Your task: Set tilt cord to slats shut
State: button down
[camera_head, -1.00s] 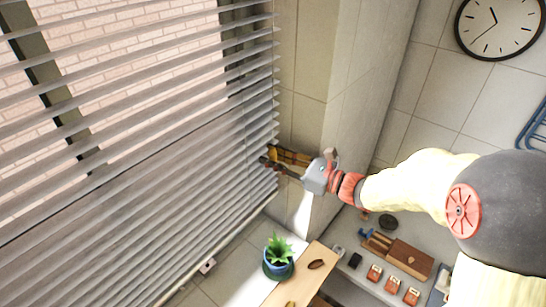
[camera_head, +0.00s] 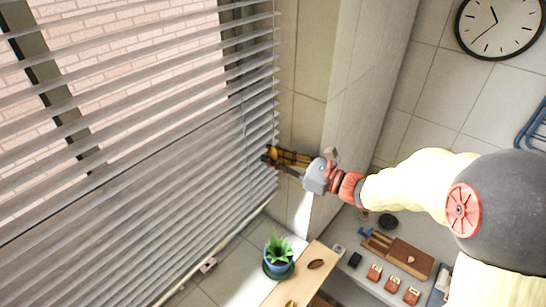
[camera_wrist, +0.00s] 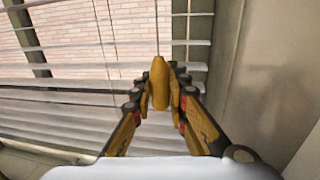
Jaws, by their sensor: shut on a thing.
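My gripper (camera_head: 270,155) is at the right edge of the blind in the head view. In the wrist view my gripper (camera_wrist: 160,95) is shut on a yellow-brown tassel at the end of the tilt cord. The tassel (camera_wrist: 159,72) stands upright between the fingers, and its thin cord (camera_wrist: 156,25) runs straight up from it. The tassel is too small to make out clearly in the head view.
A potted plant (camera_head: 278,262) stands below the blind, beside a wooden board (camera_head: 300,280). A wall pillar (camera_head: 345,110) is close to the right of my gripper. A counter with a wooden block (camera_head: 400,258) and several small orange items lies lower right. A clock (camera_head: 498,25) hangs on the tiled wall.

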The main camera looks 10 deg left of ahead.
aim_at(261, 121)
notch_tip(261, 121, up, 11)
jog(key=p, duration=0.3)
jog(key=shift+f, duration=0.15)
jog(key=c, duration=2.1)
grip_release()
jog(key=shift+w, duration=0.1)
jog(key=shift+c, duration=0.2)
jog(key=shift+o, duration=0.7)
jog(key=shift+d+f, duration=0.1)
jog(key=v, duration=1.2)
